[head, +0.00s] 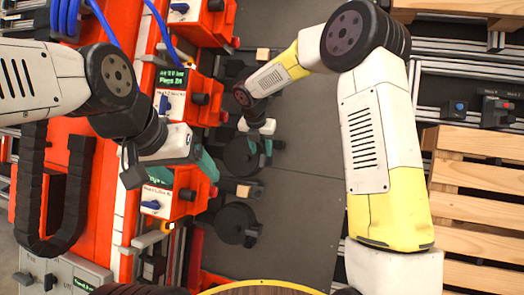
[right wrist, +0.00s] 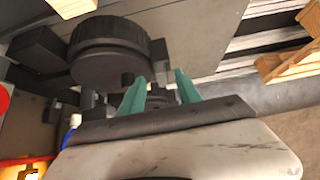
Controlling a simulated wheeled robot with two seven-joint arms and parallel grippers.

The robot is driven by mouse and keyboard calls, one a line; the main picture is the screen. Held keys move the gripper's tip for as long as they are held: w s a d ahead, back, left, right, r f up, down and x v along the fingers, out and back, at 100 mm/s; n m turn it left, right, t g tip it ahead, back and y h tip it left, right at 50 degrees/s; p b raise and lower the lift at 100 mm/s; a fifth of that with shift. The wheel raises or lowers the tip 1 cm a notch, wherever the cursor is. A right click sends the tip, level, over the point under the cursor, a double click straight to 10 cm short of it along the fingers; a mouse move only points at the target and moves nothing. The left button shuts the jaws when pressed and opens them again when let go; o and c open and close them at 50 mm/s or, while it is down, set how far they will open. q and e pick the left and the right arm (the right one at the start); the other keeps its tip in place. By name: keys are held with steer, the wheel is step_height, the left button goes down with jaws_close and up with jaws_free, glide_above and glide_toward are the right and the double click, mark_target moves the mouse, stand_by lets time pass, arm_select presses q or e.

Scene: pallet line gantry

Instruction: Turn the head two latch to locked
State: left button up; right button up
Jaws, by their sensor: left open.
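Orange head units stand in a column left of centre in the head view, each with a small blue latch lever on a white plate. The middle latch (head: 165,103) is in plain sight below a green-lit display; the lower latch (head: 151,205) is just below my left gripper. The labels are too small to tell surely which is head two. My left gripper (head: 182,168) is open, in front of the lower unit, its teal fingers partly hidden. My right gripper (head: 260,148) has its teal fingers apart beside a black round part (head: 241,157); they also show in the right wrist view (right wrist: 163,78).
Another blue latch (head: 180,7) is at the top. Black knobs stick out of the orange units. A lower black round part (head: 237,223) and the grey panel (head: 300,190) are at centre. Wooden pallets (head: 480,170) stand at the right. A black cable chain (head: 50,200) hangs left.

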mark_target(263, 161)
steer(key=shift+x, duration=1.25)
jaws_close()
